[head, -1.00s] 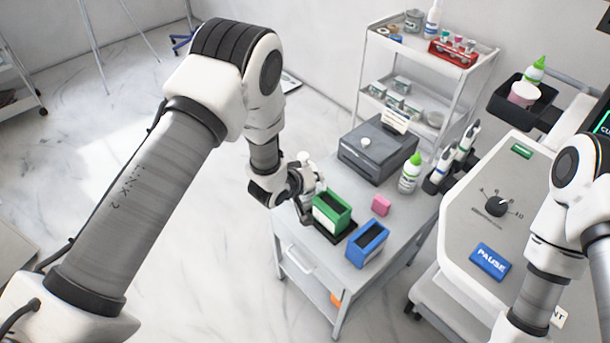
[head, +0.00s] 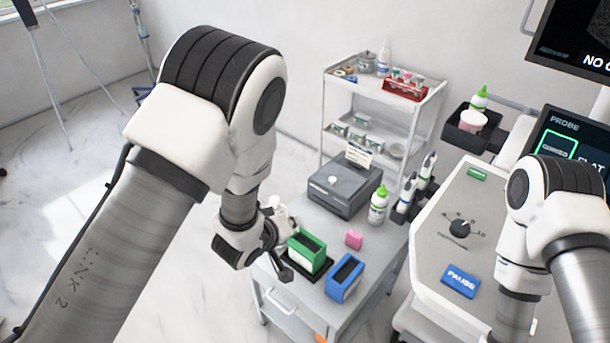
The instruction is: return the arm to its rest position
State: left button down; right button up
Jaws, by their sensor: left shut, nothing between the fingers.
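My left arm comes in from the left and bends down toward a small grey cabinet. My left gripper (head: 283,222) is at the cabinet's left edge, beside a green open-topped box (head: 306,252). It is shut with nothing in it; its fingertips are partly hidden by its own wrist. My right arm shows at the right edge, in front of the machine panel. Its gripper is out of the picture.
A white shelf cart (head: 425,105) stands behind. Open floor lies left of the cabinet.

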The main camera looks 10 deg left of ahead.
pick_arm(q)
jog(key=s+a+f+n+g+y, duration=0.1)
jog(key=s+a+f+g, duration=0.1)
jog(key=s+a+f, duration=0.4)
jog(key=s+a+f+n+g+y, duration=0.1)
jog(key=s+a+f+n+g, duration=0.15)
jog(key=s+f, duration=0.65)
jog(key=s+a+f+m+g+y, duration=0.1)
jog(key=s+a+m+g, duration=0.1)
jog(key=s, duration=0.5)
jog(key=s+a+f+m+g, duration=0.2)
jog(key=s+m, duration=0.3)
jog(key=s, duration=0.3)
jog(key=shift+s+a+g+y, duration=0.35)
jog(key=shift+a+g, duration=0.2)
jog(key=shift+g, duration=0.2)
